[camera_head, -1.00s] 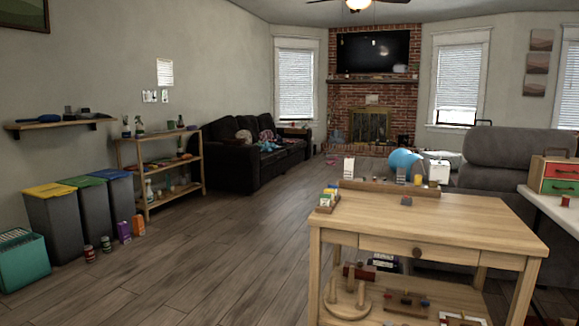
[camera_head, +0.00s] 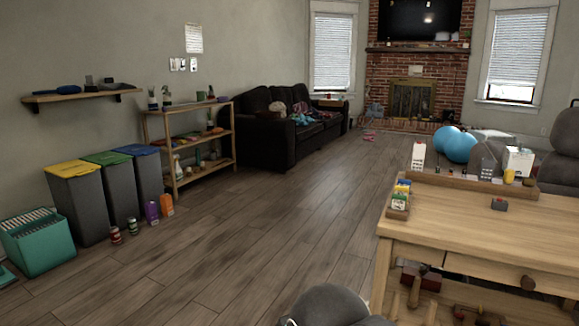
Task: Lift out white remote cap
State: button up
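I cannot make out a white remote cap anywhere in this view; it may be too small to tell or hidden. White items stand at the back of the wooden table (camera_head: 470,215): a tall white piece (camera_head: 418,155) at its left and a white box (camera_head: 517,160) toward the right. A grey rounded part at the bottom edge looks like my own arm. My gripper's fingers are not in view.
Three bins (camera_head: 78,200) with yellow, green and blue lids stand on the left beside a teal crate (camera_head: 38,243). Small bottles and cans stand on the floor near them. A shelf unit (camera_head: 190,180) and dark sofa (camera_head: 300,140) line the wall. The middle floor is clear.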

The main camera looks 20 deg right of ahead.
aim_at(420, 147)
jog(key=u, duration=0.05)
jog(key=i, duration=2)
jog(key=z, duration=0.8)
jog(key=i, duration=0.95)
jog(key=z, duration=1.65)
jog(key=i, duration=0.75)
jog(key=z, duration=0.6)
